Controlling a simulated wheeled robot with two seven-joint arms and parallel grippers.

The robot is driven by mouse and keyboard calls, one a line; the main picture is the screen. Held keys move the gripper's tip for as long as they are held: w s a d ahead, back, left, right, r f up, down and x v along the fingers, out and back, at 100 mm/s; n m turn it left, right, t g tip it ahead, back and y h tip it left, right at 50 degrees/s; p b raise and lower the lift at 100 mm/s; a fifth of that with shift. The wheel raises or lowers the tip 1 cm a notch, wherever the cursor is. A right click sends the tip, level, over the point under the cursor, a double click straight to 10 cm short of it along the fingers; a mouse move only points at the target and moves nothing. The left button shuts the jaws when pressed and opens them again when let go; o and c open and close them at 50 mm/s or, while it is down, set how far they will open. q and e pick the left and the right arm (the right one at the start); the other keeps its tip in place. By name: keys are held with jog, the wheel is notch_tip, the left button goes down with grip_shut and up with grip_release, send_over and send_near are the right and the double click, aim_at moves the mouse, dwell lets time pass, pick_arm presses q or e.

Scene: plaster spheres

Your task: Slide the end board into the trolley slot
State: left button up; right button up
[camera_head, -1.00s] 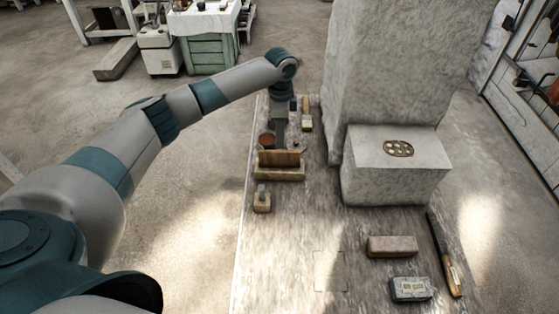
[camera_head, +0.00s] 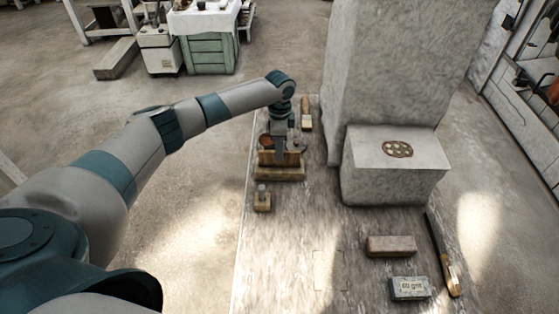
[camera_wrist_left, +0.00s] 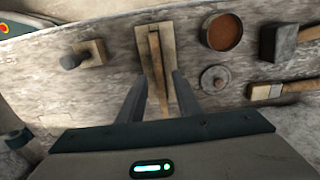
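A brown wooden board (camera_head: 293,159), probably the end board, stands on edge in a pale wooden block (camera_head: 280,174) near the bench's left edge. In the left wrist view, the board (camera_wrist_left: 155,62) shows as a thin upright strip over the pale block (camera_wrist_left: 168,40). My left gripper (camera_head: 280,146) points down over the board. Its fingers (camera_wrist_left: 161,92) are apart, one on each side of the board's near end, with gaps showing. The gripper partly hides the board in the head view. I cannot make out a trolley slot for certain. My right gripper is not in view.
A small block with a peg (camera_head: 262,200) is close by in front. A brown-filled round pot (camera_wrist_left: 223,32), a lidded disc (camera_wrist_left: 215,79), a dark block (camera_wrist_left: 278,42) and a brush (camera_wrist_left: 285,89) lie beside the board. A big stone block (camera_head: 395,175) stands right.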

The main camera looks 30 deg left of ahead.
pick_arm(q)
jog(key=shift+f, duration=0.95)
grip_shut()
